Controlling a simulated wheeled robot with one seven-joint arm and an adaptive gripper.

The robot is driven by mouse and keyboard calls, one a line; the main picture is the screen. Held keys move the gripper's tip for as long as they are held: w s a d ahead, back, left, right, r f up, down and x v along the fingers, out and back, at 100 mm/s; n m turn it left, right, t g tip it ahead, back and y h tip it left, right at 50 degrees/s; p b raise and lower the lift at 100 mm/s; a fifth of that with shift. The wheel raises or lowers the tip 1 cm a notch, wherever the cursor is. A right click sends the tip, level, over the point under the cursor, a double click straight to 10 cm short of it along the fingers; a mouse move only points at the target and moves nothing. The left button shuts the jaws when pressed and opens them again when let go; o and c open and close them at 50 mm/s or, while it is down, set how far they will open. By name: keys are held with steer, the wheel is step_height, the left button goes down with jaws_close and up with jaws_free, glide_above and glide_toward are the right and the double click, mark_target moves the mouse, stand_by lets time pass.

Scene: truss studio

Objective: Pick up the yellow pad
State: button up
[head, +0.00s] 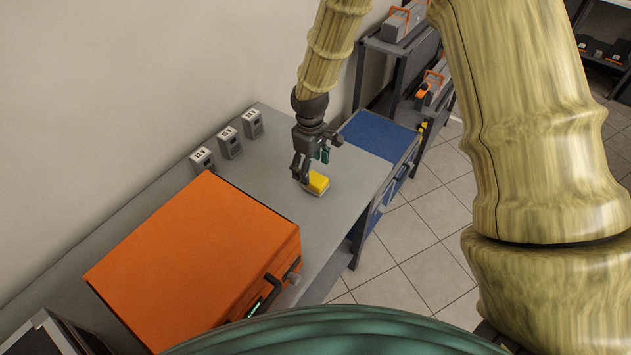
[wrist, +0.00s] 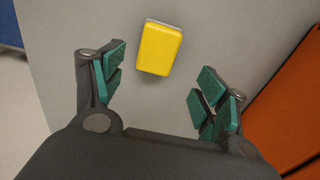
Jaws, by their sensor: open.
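The yellow pad (head: 317,183) lies on the grey bench top, with a pale layer along its lower edge. In the wrist view the yellow pad (wrist: 160,48) is ahead of the fingers, between their lines and slightly tilted. My gripper (head: 308,168) is just above and beside the pad in the head view. In the wrist view my gripper (wrist: 158,90) has its green-padded fingers spread wide, with nothing between them. The fingers hide a little of the pad's left side in the head view. I see no contact between fingers and pad.
A large orange case (head: 200,260) stands on the bench (head: 345,205) to the left of the pad. Several small grey labelled units (head: 229,143) stand along the wall. A blue-topped cabinet (head: 380,135) adjoins the bench's far end. Bare bench surrounds the pad.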

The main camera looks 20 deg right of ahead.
mark_target(315, 178)
steer(key=shift+f, duration=0.6)
steer(key=shift+s+d+f+p, duration=0.1)
steer(key=shift+d+f+p, duration=0.15)
steer(key=shift+f+p, duration=0.6)
steer(key=shift+d+f+p, duration=0.25)
steer(key=shift+f+p, duration=0.05)
steer(key=shift+f, duration=1.45)
steer(key=c, duration=1.2)
steer(key=shift+r, duration=0.2)
steer(key=shift+r+b, duration=0.6)
steer(key=shift+r, duration=0.3)
steer(key=s+a+r+b, duration=0.1)
steer(key=s, duration=0.4)
steer(key=s+a+r+b, duration=0.1)
steer(key=s+a+b, duration=0.1)
steer(key=s, duration=0.3)
steer(key=s+a+b, duration=0.1)
steer(key=s+b, duration=0.1)
steer(key=s, duration=0.3)
steer(key=shift+s+a+r, duration=0.2)
steer(key=shift+r, duration=0.2)
